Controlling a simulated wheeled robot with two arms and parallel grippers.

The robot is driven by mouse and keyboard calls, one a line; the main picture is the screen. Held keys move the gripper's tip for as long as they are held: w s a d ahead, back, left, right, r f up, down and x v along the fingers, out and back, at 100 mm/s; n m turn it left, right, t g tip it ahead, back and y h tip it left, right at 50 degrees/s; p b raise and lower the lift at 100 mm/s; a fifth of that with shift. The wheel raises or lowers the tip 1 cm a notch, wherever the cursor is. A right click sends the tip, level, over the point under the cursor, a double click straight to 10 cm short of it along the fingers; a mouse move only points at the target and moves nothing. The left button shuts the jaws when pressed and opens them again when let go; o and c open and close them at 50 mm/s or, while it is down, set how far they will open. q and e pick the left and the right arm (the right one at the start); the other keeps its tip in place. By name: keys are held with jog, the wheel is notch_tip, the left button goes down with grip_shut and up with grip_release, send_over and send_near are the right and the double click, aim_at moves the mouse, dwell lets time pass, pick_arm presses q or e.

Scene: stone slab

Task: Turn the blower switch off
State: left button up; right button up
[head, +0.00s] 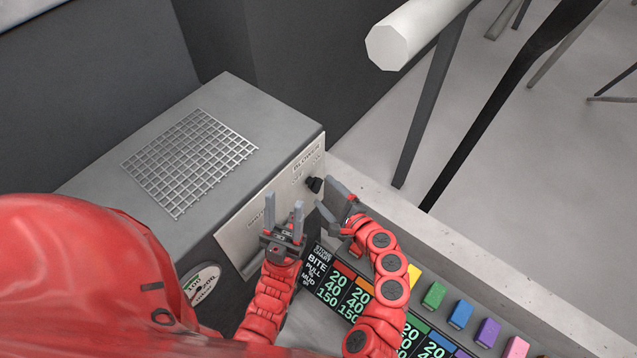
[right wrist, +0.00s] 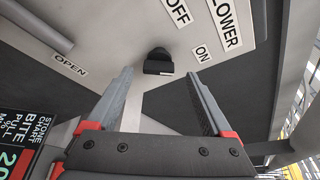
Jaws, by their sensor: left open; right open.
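The blower switch is a small black knob (head: 314,184) on the light front panel (head: 240,232) of a grey box, under a BLOWER label. In the right wrist view the knob (right wrist: 158,62) sits below the OFF label (right wrist: 177,12) and left of the ON label (right wrist: 202,54). My right gripper (head: 338,200) is open just in front of the knob; in its wrist view the knob lies ahead, between the open fingers (right wrist: 160,95), with no clear contact. My left gripper (head: 284,212) is open and empty in front of the panel, left of the knob.
The grey box (head: 100,180) has a wire grille (head: 190,160) on top. A stone chart (head: 335,285) and several coloured blocks (head: 434,295) lie to the right below. An OPEN label (right wrist: 70,64) and a handle bar (right wrist: 38,28) show on the panel. A white-ended rail (head: 400,45) stands behind.

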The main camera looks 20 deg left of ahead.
aim_at(318, 189)
jog(key=shift+x, duration=2.2)
jog(key=shift+f, duration=0.1)
grip_shut()
jog(key=shift+f, duration=0.2)
jog(key=n+t+b, duration=0.1)
jog(key=n+b, duration=0.1)
jog(key=b, duration=0.5)
jog(key=n+t+y+b, duration=0.1)
jog(key=n+b, duration=0.1)
jog(key=b, duration=0.4)
jog(key=f+n+t+b, duration=0.1)
jog(key=n+b, duration=0.2)
jog(key=b, duration=0.4)
jog(key=shift+y+b, duration=0.3)
jog(key=n+y+b, duration=0.1)
jog(key=n+b, duration=0.1)
jog(key=b, duration=0.3)
jog(key=n+b, duration=0.2)
jog(key=b, duration=0.3)
jog(key=n+y+b, duration=0.1)
jog(key=n+b, duration=0.2)
jog(key=b, duration=0.2)
jog(key=shift+r+y, duration=0.3)
jog(key=shift+r, duration=0.05)
jog(key=shift+r+n+b, duration=0.25)
jog(key=shift+n+b, duration=0.35)
jog(key=shift+b, duration=0.05)
